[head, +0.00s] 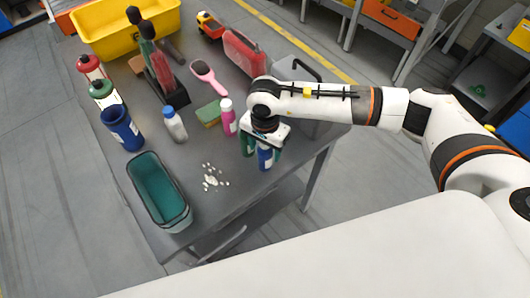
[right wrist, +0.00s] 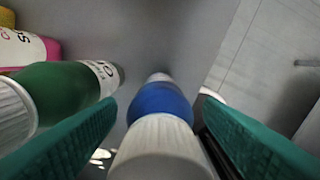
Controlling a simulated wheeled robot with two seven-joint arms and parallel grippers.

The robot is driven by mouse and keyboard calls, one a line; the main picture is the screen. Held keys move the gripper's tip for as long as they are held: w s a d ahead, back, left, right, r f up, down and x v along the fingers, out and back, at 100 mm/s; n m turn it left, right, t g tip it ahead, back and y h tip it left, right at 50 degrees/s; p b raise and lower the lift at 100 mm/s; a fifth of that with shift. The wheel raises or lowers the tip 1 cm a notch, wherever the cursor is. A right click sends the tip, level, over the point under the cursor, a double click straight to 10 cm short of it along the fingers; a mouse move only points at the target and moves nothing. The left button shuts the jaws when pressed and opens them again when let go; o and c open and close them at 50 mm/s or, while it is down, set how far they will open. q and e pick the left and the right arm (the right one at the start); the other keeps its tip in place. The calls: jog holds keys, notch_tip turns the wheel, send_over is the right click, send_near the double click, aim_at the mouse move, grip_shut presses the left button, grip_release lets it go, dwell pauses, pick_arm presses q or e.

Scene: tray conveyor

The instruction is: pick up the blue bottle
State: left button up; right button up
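A blue bottle (head: 265,160) with a white cap stands near the right edge of the grey table. My right gripper (head: 263,150) points down over it, with green fingers on either side. In the right wrist view the blue bottle (right wrist: 160,103) is between the two fingers (right wrist: 163,130), white cap closest to the camera. A narrow gap shows between the bottle and each finger, so the gripper looks open around it. My left gripper is not in view.
A pink bottle (head: 228,118), sponge (head: 208,113) and white bottle with blue cap (head: 174,124) stand left. A teal bin (head: 147,213) and white bits (head: 212,178) are nearer.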

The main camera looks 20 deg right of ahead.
jog(key=c, duration=1)
notch_tip(320, 180, up, 9)
jog(key=b, duration=0.3)
jog(key=shift+r, duration=0.55)
